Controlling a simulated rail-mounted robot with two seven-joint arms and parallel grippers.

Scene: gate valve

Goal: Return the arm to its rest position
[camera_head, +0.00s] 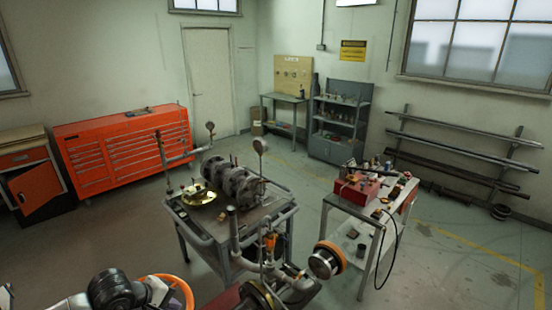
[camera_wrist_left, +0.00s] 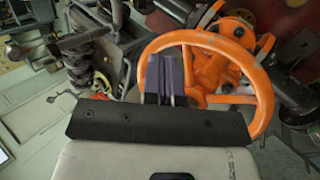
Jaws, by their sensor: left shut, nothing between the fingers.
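The orange handwheel (camera_wrist_left: 200,39) of the valve fills the upper right of the left wrist view. Its rim also shows at the bottom left of the head view (camera_head: 184,284), partly behind my left arm. My left gripper (camera_wrist_left: 172,62) is shut and empty. Its fingers overlap the left part of the wheel's opening in the wrist view; I cannot tell whether they touch the rim or spokes. In the head view my left arm (camera_head: 112,290) comes in low at the left, and its fingers cannot be made out. My right gripper is not in view.
A workbench (camera_head: 207,238) with pipes, gauges and a dark flanged machine (camera_head: 232,180) stands ahead. A cart with a red box (camera_head: 357,188) stands to its right. A red tool cabinet (camera_head: 125,150) lines the left wall. Open floor (camera_head: 455,265) lies at the right.

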